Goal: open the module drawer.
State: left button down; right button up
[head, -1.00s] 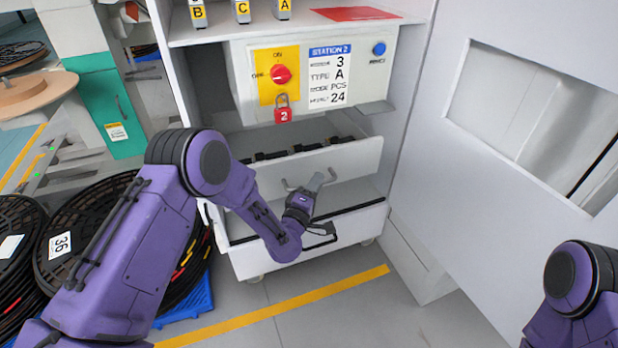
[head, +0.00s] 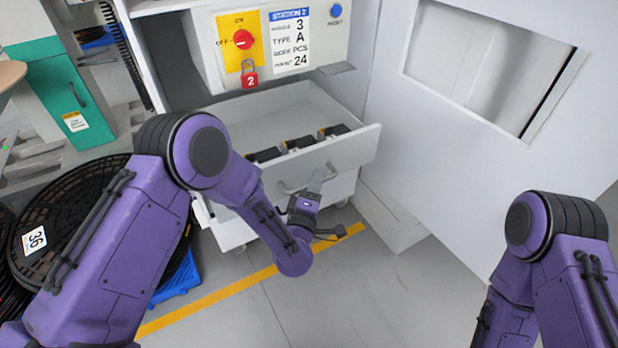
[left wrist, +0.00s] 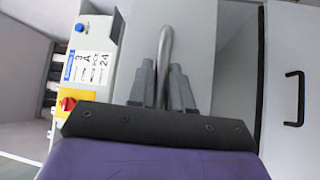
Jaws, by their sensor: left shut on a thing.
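The module drawer (head: 352,150) is pulled out below the station panel, with several dark modules (head: 300,143) standing inside behind its front. My left gripper (head: 318,178) is at the drawer's front and shut on its grey bar handle (head: 290,187). In the left wrist view the two fingers (left wrist: 162,88) close on both sides of the handle (left wrist: 165,50). My right arm shows at the right edge of the head view, but its gripper fingers are not seen.
The panel (head: 292,40) above has a red rotary switch (head: 243,40) and a red padlock (head: 250,80). A white door (head: 440,120) stands on the right. Black reels (head: 60,220) lie at left. Grey floor with a yellow line (head: 215,297) is clear in front.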

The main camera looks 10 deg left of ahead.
pick_arm(q)
jog(key=shift+s+d, duration=0.45)
jog(key=shift+s, duration=0.05)
jog(key=c, duration=1.1)
grip_release()
jog(key=shift+a, duration=0.1)
jog(key=shift+c, duration=0.2)
jog(key=s+a+f, duration=0.1)
jog(key=s, duration=0.9)
jog(key=shift+s+f, duration=0.2)
jog(key=shift+f, duration=0.05)
